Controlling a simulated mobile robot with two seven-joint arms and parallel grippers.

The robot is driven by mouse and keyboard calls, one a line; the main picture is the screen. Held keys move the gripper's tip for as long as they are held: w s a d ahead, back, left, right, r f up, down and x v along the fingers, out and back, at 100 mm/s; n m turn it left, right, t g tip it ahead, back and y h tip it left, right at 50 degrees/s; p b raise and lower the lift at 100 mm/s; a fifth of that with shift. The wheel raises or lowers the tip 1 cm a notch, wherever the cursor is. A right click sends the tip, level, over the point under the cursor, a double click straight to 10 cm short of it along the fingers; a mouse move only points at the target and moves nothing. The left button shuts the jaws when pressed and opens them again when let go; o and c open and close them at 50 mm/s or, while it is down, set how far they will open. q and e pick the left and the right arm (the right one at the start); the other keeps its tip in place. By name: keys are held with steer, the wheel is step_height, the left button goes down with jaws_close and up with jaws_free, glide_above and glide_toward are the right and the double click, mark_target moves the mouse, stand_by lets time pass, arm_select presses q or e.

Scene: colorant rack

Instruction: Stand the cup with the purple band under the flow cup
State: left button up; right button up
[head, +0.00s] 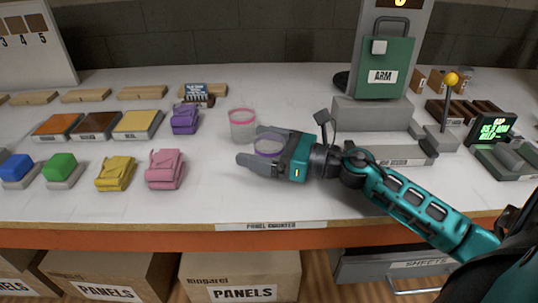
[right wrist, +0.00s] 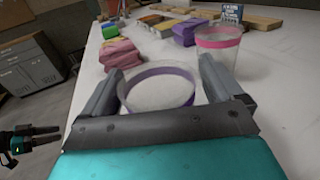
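The clear cup with the purple band (head: 268,147) stands on the white bench top, between the fingers of my right gripper (head: 256,146). In the right wrist view the purple-banded cup (right wrist: 158,92) looks upright and empty, with a finger of the right gripper (right wrist: 160,80) close on each side. I cannot tell whether both fingers press on it. My left gripper (right wrist: 42,134) shows small at the left of the right wrist view, off the bench, its fingers apart and empty. It is not in the head view. I cannot make out the flow cup for certain.
A pink-banded cup (head: 243,125) stands just behind my right gripper. Folded cloths, such as the pink one (head: 165,169), lie to the left. A grey stand with a green ARM panel (head: 383,67) is behind my arm. The bench's front edge (head: 150,236) is close.

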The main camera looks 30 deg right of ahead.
steer(key=c, duration=1)
